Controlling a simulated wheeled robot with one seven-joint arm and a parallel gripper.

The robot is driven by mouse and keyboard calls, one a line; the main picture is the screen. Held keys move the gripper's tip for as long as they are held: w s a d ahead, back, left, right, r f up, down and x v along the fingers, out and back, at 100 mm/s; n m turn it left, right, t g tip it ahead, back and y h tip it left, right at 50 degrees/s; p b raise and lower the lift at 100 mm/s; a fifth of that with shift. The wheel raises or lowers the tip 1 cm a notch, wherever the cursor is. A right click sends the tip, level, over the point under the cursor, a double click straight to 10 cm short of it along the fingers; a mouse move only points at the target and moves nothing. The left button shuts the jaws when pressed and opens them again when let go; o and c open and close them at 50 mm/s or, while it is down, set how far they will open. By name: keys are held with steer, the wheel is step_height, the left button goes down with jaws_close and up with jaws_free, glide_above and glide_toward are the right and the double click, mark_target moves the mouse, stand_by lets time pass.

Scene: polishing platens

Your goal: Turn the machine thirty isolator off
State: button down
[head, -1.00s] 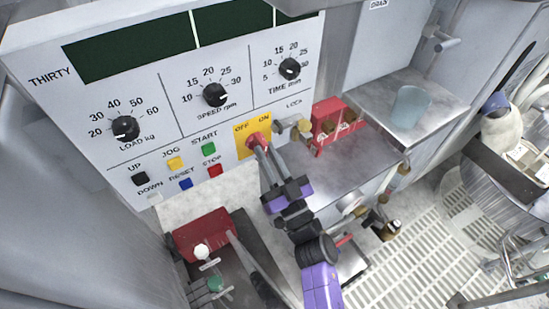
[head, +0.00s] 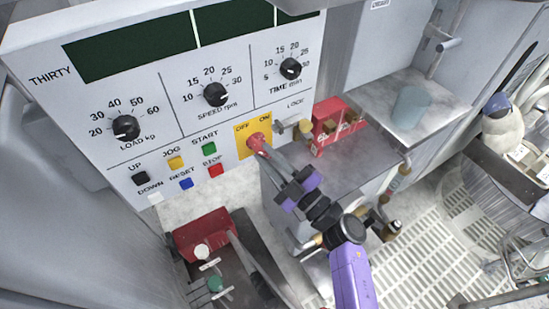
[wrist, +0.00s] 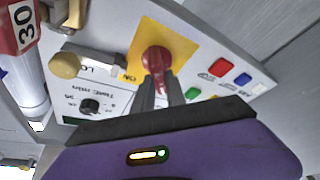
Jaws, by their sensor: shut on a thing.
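The isolator is a red rotary handle (head: 255,141) on a yellow plate (head: 243,150) marked OFF at left and ON at right, on the panel labelled THIRTY. In the wrist view the red handle (wrist: 156,58) stands in front of its yellow plate (wrist: 184,46), with ON showing beside it. My gripper (head: 264,150) reaches in from the lower right with its fingertips at the handle. In the wrist view my gripper (wrist: 160,88) is shut on the handle's end. The fingers hide part of the handle, so its exact angle is hard to tell.
A metal lock fitting with a brass-coloured knob (head: 305,128) sticks out just right of the plate. A red box with brass padlocks (head: 336,122) stands on the metal ledge. START (head: 209,149) and STOP (head: 215,170) buttons are close on the left. A red block (head: 203,232) lies below.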

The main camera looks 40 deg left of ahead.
steer(key=shift+w+d+r+n, duration=0.2)
steer(key=shift+w+d+n, duration=0.15)
steer(key=shift+w, duration=0.3)
steer(key=shift+s+a+r, duration=0.1)
steer(key=shift+s+a, duration=0.05)
steer(key=c, duration=1.8)
jaws_free()
steer(key=o, duration=0.4)
steer(key=shift+w, duration=0.2)
steer(key=shift+o, duration=0.2)
steer(key=shift+s, duration=0.1)
steer(key=shift+s, duration=0.2)
